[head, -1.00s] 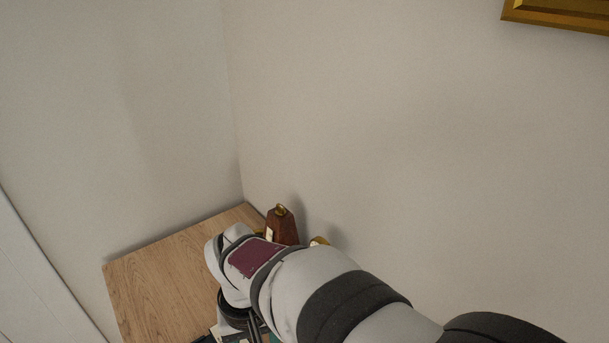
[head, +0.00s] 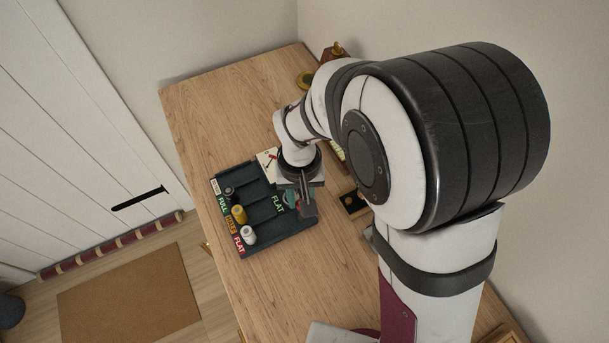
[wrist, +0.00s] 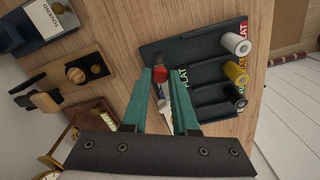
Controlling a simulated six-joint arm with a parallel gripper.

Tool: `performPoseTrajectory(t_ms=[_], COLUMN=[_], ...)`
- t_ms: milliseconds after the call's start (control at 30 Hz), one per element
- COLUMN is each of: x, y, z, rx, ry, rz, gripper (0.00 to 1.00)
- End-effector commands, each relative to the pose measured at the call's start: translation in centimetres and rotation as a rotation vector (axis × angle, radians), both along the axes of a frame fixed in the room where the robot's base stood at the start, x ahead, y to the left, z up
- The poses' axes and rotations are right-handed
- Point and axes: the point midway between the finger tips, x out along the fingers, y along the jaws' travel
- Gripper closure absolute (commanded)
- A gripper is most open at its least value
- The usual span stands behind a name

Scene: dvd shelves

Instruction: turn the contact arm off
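My gripper (wrist: 163,80) has two teal fingers that stand apart, so it is open. In the wrist view a red knob (wrist: 160,74) shows at the fingertips, with a pale piece below it between the fingers; whether they touch it is unclear. The knob is at the edge of a dark slotted tray (wrist: 160,50), which also shows in the head view (head: 270,245). No part is clearly marked as the contact arm; the red knob may belong to it. In the head view my gripper (head: 307,212) is low over the tray's right side.
A white, a yellow (head: 239,214) and a dark cylinder stand in the tray beside FULL, HALF and FLAT labels. A metronome-like wooden block (head: 334,51) stands near the wall. The table's left is clear.

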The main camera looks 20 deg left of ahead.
Motion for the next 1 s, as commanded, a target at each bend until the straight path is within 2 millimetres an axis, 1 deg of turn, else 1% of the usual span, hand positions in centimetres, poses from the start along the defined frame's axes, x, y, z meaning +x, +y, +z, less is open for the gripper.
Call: performPoseTrajectory(t_ms=[33, 67, 367, 567, 767, 1000], x=[0.01, 0.01, 0.01, 0.02, 0.03, 0.04], y=[0.01, 0.01, 0.03, 0.02, 0.01, 0.02], z=[0.01, 0.02, 0.03, 0.03, 0.03, 0.03], rx=[0.000, 0.000, 0.000, 0.000, 0.000, 0.000], ry=[0.000, 0.000, 0.000, -0.001, -0.001, -0.001], rz=[0.000, 0.000, -0.007, -0.069, -0.212, -0.438], gripper=[0.98, 1.00, 1.00, 1.00, 1.00, 1.00])
